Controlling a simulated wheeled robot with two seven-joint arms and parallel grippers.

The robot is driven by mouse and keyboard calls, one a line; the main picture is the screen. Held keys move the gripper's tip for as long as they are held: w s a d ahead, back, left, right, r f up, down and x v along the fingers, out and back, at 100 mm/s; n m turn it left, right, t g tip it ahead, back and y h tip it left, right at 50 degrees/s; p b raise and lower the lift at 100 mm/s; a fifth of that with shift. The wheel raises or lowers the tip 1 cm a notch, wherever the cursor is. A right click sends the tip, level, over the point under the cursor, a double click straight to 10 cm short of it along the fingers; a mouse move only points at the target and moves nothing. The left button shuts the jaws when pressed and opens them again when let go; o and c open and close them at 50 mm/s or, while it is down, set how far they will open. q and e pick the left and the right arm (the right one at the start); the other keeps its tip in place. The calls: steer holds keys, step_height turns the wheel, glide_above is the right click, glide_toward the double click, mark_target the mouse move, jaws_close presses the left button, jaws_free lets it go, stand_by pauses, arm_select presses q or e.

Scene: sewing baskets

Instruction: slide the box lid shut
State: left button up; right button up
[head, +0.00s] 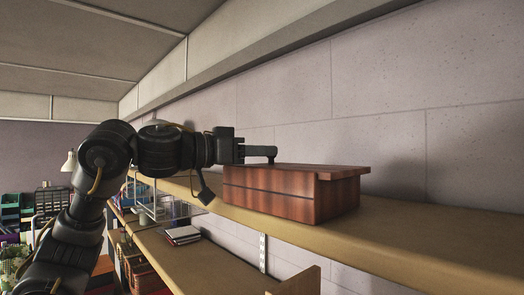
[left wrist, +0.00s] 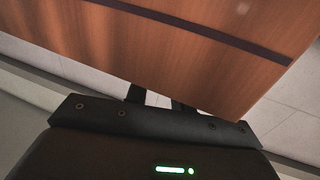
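The wooden box (head: 285,198), reddish brown with a thin dark line along its side, stands on the upper shelf. Its flat lid (head: 335,171) juts past the box's right end. My left gripper (head: 270,154) points right, level, with its tips just above or touching the lid's left part; I cannot tell which. In the left wrist view the box (left wrist: 180,60) fills the top and hides the fingertips. The two fingers (left wrist: 158,98) show apart with a bright gap between them. My right gripper is in neither view.
The upper shelf (head: 430,232) is bare to the right of the box, with the wall close behind. Below it are a lower shelf (head: 215,262), a small stack of books (head: 182,236) and a wire rack (head: 155,205). Bins stand at far left.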

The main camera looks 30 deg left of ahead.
arm_select(q)
jaws_close()
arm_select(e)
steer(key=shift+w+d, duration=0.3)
